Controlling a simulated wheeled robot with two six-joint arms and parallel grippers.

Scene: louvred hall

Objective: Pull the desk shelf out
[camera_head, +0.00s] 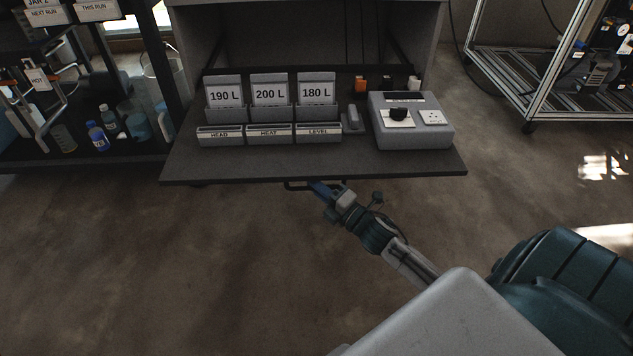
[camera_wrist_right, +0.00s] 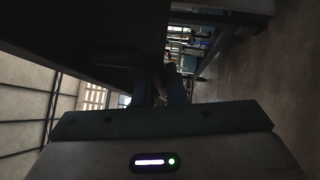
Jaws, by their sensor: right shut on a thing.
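The desk shelf (camera_head: 210,165) is a dark grey board that sticks out from the grey desk (camera_head: 435,30) in the head view. A dark bar handle (camera_head: 296,186) hangs under its front edge, near the middle. My right gripper (camera_head: 316,186) is shut on this handle, reaching in from the lower right. The shelf's front edge hides part of the handle. The right wrist view is very dark; my right gripper (camera_wrist_right: 168,85) shows there only as dim fingers, and the grip itself is not clear. My left gripper is in neither view.
On the shelf stand cards in holders (camera_head: 270,95), small labelled trays (camera_head: 270,134) and a grey control box (camera_head: 412,120) with a black knob. A dark rack (camera_head: 90,155) with bottles stands left, a metal-frame cart (camera_head: 510,95) right. The floor (camera_head: 200,260) in front is clear.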

